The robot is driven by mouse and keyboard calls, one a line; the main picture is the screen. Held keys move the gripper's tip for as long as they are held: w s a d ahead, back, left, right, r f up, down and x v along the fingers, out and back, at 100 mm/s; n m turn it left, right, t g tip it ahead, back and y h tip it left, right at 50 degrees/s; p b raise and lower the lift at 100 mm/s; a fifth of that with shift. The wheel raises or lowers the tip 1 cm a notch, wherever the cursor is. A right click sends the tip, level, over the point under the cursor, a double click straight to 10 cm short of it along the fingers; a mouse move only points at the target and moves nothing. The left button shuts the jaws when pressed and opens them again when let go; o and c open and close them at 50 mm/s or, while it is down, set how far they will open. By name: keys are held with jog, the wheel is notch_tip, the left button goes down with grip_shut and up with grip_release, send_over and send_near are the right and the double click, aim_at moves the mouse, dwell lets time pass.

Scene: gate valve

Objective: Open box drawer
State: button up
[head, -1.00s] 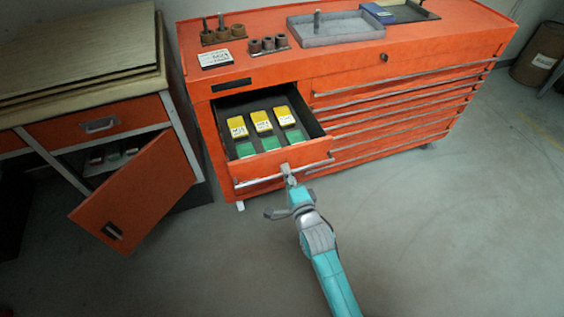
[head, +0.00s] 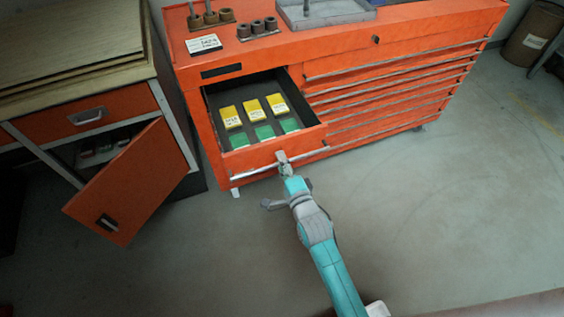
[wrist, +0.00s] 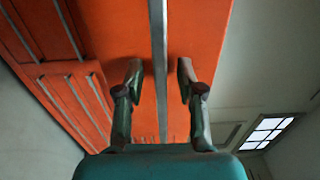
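The box drawer (head: 252,158) at the top left of the orange tool cabinet (head: 350,60) stands pulled out. Several yellow and green boxes (head: 253,112) lie inside it. Its silver bar handle (head: 250,173) runs along the drawer front. My gripper (head: 283,160) is at the right part of this handle in the head view. In the wrist view my gripper (wrist: 157,75) has its two fingers apart, with the bar handle (wrist: 158,40) running between them. A gap shows on each side of the bar, so the fingers do not appear to grip it.
A wooden-topped workbench (head: 70,60) stands at the left, with its orange door (head: 130,180) hanging open near the drawer. Metal parts and a grey tray (head: 325,14) sit on the cabinet top. A brown drum (head: 530,35) is at the far right. The floor in front is clear.

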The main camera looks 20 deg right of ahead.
jog(key=shift+s, duration=0.1)
jog(key=s, duration=1.1)
jog(key=shift+s, duration=0.4)
jog(key=shift+s, duration=0.1)
jog(key=s+r+n+g, duration=0.1)
jog(key=s+r+n, duration=0.2)
jog(key=s+n, duration=0.6)
jog(key=s+r+n+g, duration=0.2)
jog(key=s+n, duration=0.7)
jog(key=s, duration=1.3)
jog(key=shift+r, duration=0.85)
